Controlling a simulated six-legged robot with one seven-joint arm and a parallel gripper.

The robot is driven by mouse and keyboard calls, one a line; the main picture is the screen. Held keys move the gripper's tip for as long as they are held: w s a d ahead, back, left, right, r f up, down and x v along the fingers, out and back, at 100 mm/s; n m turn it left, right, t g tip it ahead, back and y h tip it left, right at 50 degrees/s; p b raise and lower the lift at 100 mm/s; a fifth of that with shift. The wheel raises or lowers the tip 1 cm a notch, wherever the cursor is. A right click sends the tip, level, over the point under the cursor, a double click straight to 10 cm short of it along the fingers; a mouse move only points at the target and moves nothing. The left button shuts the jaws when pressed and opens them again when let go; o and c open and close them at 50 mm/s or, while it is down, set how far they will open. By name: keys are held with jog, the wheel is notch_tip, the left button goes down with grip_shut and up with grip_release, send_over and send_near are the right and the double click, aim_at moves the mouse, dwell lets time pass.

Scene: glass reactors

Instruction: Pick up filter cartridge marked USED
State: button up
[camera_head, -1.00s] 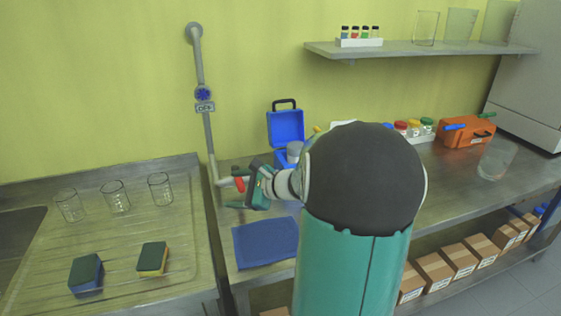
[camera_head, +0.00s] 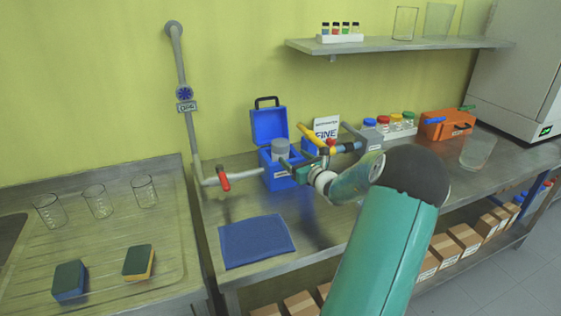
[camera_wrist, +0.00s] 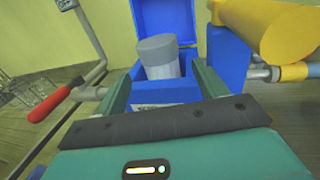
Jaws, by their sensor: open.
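A grey cylindrical cartridge with a darker cap (camera_head: 281,150) stands upright in an open blue box (camera_head: 268,128) on the bench. No USED mark is readable on it. In the wrist view the cartridge (camera_wrist: 158,58) rises from the blue box (camera_wrist: 165,90), between and beyond my two fingers. My gripper (camera_head: 297,163) is open and empty, just in front and right of the box. Its green fingers also show in the wrist view (camera_wrist: 162,85), spread to either side of the cartridge and apart from it.
A wall pipe with a red-handled valve (camera_head: 223,181) is left of the box. A yellow-handled pipe assembly (camera_head: 314,137) and a FINE-labelled box (camera_head: 326,128) are close on the right. A blue mat (camera_head: 256,241) lies in front. Jars (camera_head: 397,125) and an orange case (camera_head: 447,125) stand farther right.

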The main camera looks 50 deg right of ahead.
aim_at(286, 150)
jog(key=x, duration=0.7)
jog(key=shift+w+r, duration=0.15)
jog(key=shift+w, duration=0.2)
jog(key=c, duration=1.1)
jog(key=shift+r, duration=0.1)
